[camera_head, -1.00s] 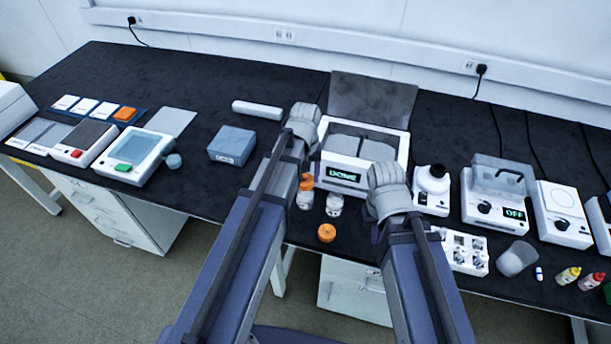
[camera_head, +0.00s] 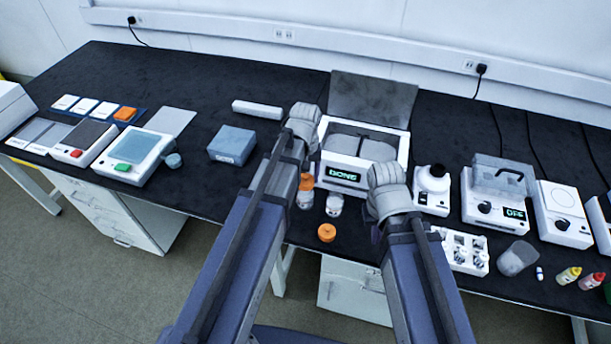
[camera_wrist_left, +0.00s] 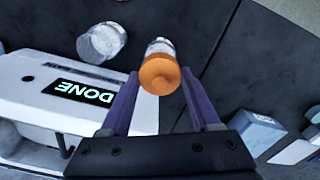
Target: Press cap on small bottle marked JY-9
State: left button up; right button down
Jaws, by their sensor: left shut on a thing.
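A small clear bottle (camera_head: 305,200) stands near the bench's front edge with an orange cap (camera_head: 306,182) on its top. In the left wrist view the cap (camera_wrist_left: 159,76) sits between the fingers of my left gripper (camera_wrist_left: 157,88), with the clear bottle (camera_wrist_left: 159,46) beyond it. My left gripper is shut on this cap. A second clear bottle (camera_head: 334,205), with no orange cap on it, stands to the right. A loose orange cap (camera_head: 327,232) lies in front of them. No JY-9 marking is readable. My right gripper's fingers are mostly hidden beside its arm (camera_head: 378,234).
A white device (camera_head: 347,178) with a DONE display stands just behind the bottles. A blue-grey box (camera_head: 232,145) stands to the left. The bench's front edge is close.

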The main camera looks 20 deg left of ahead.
pick_arm(q)
jog(key=shift+f, duration=0.1)
dwell(0.7)
jog(key=o, duration=1.4)
jog(key=shift+r+p, duration=3.5)
jog(key=shift+r, duration=0.05)
grip_shut()
